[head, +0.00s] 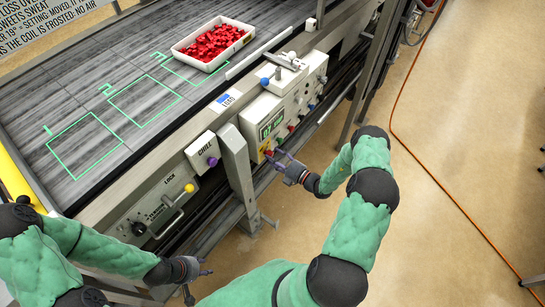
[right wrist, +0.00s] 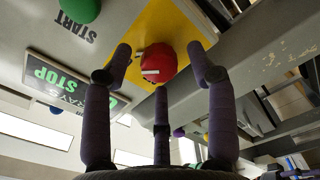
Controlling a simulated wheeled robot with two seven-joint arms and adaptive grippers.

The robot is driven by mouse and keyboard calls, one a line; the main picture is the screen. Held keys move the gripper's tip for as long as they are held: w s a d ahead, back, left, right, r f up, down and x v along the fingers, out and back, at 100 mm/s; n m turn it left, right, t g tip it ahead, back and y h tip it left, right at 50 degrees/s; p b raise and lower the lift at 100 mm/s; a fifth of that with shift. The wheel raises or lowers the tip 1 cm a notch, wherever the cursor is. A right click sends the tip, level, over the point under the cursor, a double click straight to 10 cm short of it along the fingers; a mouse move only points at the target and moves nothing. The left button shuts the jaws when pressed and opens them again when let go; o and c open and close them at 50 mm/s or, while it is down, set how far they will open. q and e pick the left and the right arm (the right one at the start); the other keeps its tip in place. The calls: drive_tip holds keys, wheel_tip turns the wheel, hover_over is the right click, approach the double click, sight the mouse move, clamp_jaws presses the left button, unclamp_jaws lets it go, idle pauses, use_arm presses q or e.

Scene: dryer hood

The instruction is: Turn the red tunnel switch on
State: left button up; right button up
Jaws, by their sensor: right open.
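A control box (head: 285,105) on the side of the conveyor carries several coloured knobs and a green display. Small red knobs (head: 290,127) show on it, but I cannot read which one is labelled tunnel. In the right wrist view a round red knob (right wrist: 157,60) sits on a yellow plate. My right gripper (head: 280,160) is at the box's lower left corner; in the right wrist view its fingers (right wrist: 160,72) are open and spread around that red knob. Contact is unclear. My left gripper (head: 203,275) is low at the bottom, its fingers apart and empty.
The lock panel (head: 155,212) and the chill box (head: 203,152) are to the left. A white tray of red pieces (head: 212,44) sits on the belt.

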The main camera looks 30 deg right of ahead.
drive_tip(key=v, duration=1.1)
drive_tip(key=shift+w+a, duration=0.1)
drive_tip(key=shift+a, duration=0.05)
